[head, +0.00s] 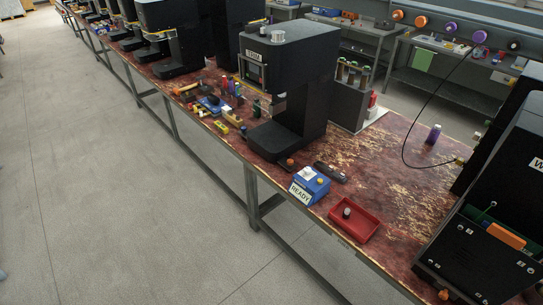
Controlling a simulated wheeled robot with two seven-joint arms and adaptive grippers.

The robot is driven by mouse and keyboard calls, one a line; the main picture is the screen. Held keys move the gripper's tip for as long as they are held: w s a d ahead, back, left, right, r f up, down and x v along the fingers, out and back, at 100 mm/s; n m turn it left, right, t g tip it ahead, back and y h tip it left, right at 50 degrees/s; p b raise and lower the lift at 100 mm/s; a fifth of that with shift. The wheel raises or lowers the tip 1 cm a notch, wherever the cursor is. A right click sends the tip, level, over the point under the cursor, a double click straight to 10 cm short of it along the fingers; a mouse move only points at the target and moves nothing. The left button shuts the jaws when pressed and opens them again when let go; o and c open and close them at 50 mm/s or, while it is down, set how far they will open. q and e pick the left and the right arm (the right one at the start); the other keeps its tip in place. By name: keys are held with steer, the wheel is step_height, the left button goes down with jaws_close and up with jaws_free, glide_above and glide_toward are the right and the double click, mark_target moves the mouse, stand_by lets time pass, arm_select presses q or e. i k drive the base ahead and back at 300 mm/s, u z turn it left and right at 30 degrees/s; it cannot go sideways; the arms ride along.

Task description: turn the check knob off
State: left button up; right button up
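No knob here carries a readable "check" label, so I cannot tell for sure which one is the check knob. A blue box (316,190) with a white "READY" sign (299,194) stands near the table's front edge in the head view. A pale round knob (308,173) sits on its top, with a small light-coloured part beside it. The knob's setting is too small to tell. Neither of my grippers is in view.
A red tray (364,232) holding a small dark piece stands right of the blue box. A black machine (300,85) stands behind, and another black machine (478,262) is at the right. A dark handheld item (331,172) lies behind the box. The floor in front is clear.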

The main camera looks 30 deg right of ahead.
mark_target(307, 171)
steer(key=z, duration=0.05)
steer(key=i, duration=0.9)
steer(key=z, duration=0.85)
steer(key=i, duration=0.75)
steer(key=z, duration=0.65)
